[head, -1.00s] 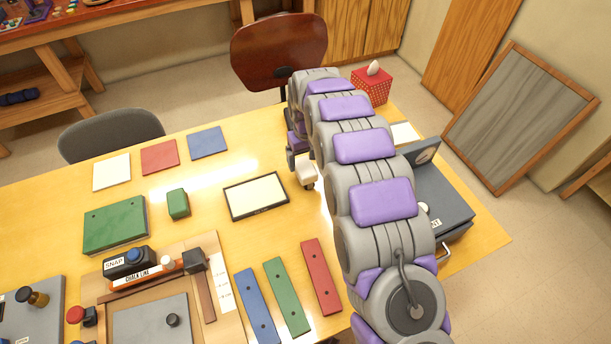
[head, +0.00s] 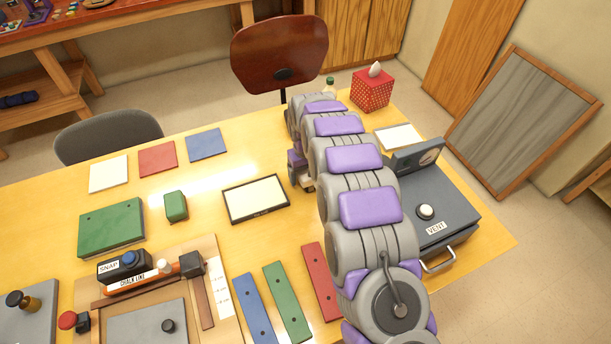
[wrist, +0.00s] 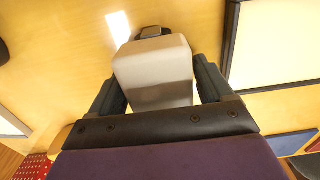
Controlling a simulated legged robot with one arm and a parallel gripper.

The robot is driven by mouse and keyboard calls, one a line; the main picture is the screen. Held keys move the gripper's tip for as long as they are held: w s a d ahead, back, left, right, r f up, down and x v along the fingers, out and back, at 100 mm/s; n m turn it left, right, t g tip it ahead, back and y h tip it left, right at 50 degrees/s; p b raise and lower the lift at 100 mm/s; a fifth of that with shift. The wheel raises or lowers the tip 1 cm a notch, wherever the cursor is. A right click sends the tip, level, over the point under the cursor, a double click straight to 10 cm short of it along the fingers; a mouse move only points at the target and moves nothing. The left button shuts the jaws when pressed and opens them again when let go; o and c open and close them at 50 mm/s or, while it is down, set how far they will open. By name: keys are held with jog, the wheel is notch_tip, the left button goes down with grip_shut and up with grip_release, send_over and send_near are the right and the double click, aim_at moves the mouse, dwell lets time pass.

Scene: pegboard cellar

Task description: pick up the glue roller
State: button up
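The glue roller (wrist: 153,72) shows in the wrist view as a pale block-like body with a small dark part at its far end. My gripper (wrist: 160,85) has one dark finger along each side of it. Both fingers lie flush against the body with no gap visible, so it looks shut on the glue roller. In the head view my arm covers most of the gripper and only a small pale bit of the glue roller (head: 307,185) shows, low over the yellow table (head: 225,165). Whether it rests on the table is hidden.
A black-framed white panel (head: 256,199) lies left of the gripper. The grey VENT box (head: 440,213) stands right of my arm. A red tissue box (head: 371,91) and a small bottle (head: 328,86) are behind. Red (head: 319,282), green and blue bars lie in front.

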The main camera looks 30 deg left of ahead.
jog(key=c, duration=1)
jog(key=shift+r, duration=0.15)
jog(key=shift+r+p, duration=0.3)
jog(key=shift+r, duration=0.35)
notch_tip(320, 180, up, 2)
jog(key=shift+r+p, duration=0.1)
jog(key=shift+p, duration=0.3)
jog(key=s+a+p, duration=0.1)
jog(key=s, duration=0.4)
jog(key=s+a+p, duration=0.1)
jog(key=s+a, duration=0.1)
jog(key=s, duration=0.3)
jog(key=s+a+r+p, duration=0.1)
jog(key=s+a, duration=0.1)
jog(key=s, duration=0.3)
jog(key=shift+a+r, duration=0.1)
jog(key=shift+a, duration=0.15)
